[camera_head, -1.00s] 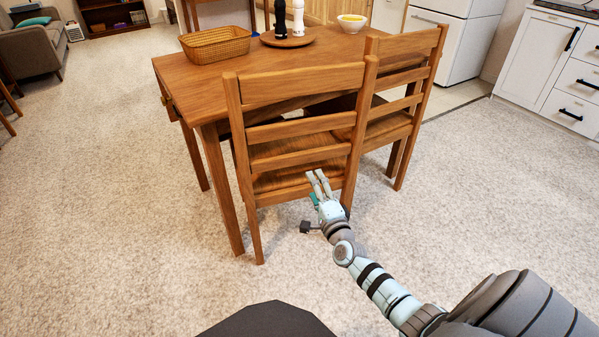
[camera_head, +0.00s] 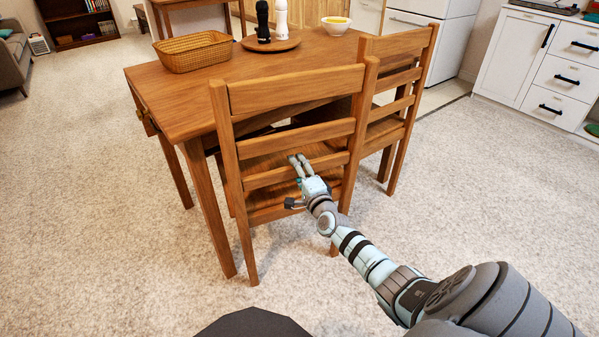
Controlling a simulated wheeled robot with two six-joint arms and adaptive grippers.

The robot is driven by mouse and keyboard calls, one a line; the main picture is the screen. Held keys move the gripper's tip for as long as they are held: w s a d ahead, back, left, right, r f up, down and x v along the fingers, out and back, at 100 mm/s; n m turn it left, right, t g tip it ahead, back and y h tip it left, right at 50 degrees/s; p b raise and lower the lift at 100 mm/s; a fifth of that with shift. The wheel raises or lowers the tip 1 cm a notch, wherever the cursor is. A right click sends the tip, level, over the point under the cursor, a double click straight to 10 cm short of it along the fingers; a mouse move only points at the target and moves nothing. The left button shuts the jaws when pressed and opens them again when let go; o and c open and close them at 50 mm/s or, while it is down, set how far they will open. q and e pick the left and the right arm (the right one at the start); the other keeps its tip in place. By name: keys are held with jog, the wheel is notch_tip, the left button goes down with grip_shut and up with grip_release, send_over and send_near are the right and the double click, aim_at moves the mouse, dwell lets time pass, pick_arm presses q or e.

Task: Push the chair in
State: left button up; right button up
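A wooden ladder-back chair (camera_head: 290,91) stands upright at the near long side of the wooden table (camera_head: 165,100), its back towards me. Its seat shows between the slats and extends towards the table; its front part is hidden. My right gripper (camera_head: 298,157) is at the lower part of the chair's back, in front of the lower slats. Its two fingers lie close together and look shut, with nothing visible between them. I cannot tell whether the tips touch the chair. My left gripper is not in view.
A second wooden chair (camera_head: 398,47) stands just right, close beside the first. On the table are a wicker basket (camera_head: 195,52), a round tray (camera_head: 287,45) with two mills, and a bowl (camera_head: 336,26). White cabinets (camera_head: 515,50) stand at right. The carpet around is clear.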

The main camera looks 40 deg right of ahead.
grip_shut()
jog(key=shift+s+f, duration=0.1)
jog(key=shift+f, duration=0.15)
jog(key=shift+a, duration=0.15)
